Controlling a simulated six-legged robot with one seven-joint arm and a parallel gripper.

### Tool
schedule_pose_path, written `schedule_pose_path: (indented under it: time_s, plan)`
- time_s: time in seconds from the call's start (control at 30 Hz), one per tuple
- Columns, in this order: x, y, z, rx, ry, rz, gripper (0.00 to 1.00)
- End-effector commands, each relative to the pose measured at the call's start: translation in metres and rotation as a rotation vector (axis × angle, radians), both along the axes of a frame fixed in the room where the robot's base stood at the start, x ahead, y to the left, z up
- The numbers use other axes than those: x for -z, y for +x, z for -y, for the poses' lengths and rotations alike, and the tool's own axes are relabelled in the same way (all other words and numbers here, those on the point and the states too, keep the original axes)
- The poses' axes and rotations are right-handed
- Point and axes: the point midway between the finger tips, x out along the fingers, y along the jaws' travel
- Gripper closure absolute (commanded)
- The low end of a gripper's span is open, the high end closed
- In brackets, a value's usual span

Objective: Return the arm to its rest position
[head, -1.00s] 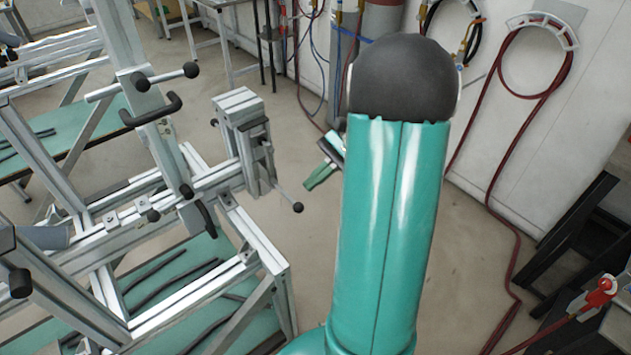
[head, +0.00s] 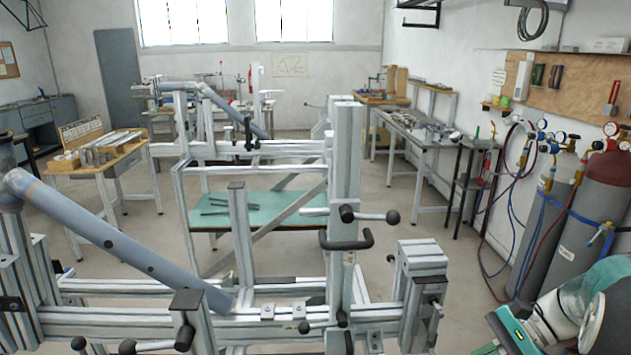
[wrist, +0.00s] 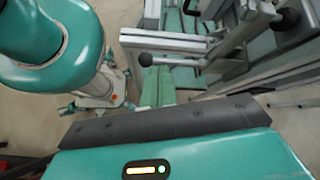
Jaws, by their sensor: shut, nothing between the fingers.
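My arm is folded at the lower right of the head view, where its teal and white wrist parts (head: 560,312) and a grey round joint show, cut off by the frame edge. In the wrist view my gripper (wrist: 158,84) shows as narrow teal fingers beyond the black-edged hand. The fingers are together and hold nothing. My teal arm link and dark joint fill the upper left of the wrist view. In the head view the fingertips cannot be made out.
An aluminium frame jig (head: 340,180) with black-knobbed clamps stands in front, left of my arm. A grey-blue tube (head: 120,240) lies across it. Gas cylinders (head: 545,240) with hoses stand by the right wall. Benches stand behind; open floor (head: 440,225) lies between jig and wall.

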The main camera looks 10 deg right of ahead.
Motion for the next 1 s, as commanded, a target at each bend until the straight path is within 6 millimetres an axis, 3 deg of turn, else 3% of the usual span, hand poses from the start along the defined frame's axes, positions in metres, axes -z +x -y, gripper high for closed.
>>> schedule_pose_path:
  time_s: [0.1,0.4,0.7,1.0]
  plan:
    - [-0.016,-0.005,-0.04,-0.146,-0.162,0.074,1.0]
    - [-0.039,-0.032,-0.109,-0.502,-0.555,0.324,1.0]
    - [-0.06,-0.059,-0.156,-0.835,-0.918,0.672,1.0]
    - [-0.074,-0.071,-0.175,-0.998,-1.114,0.905,1.0]
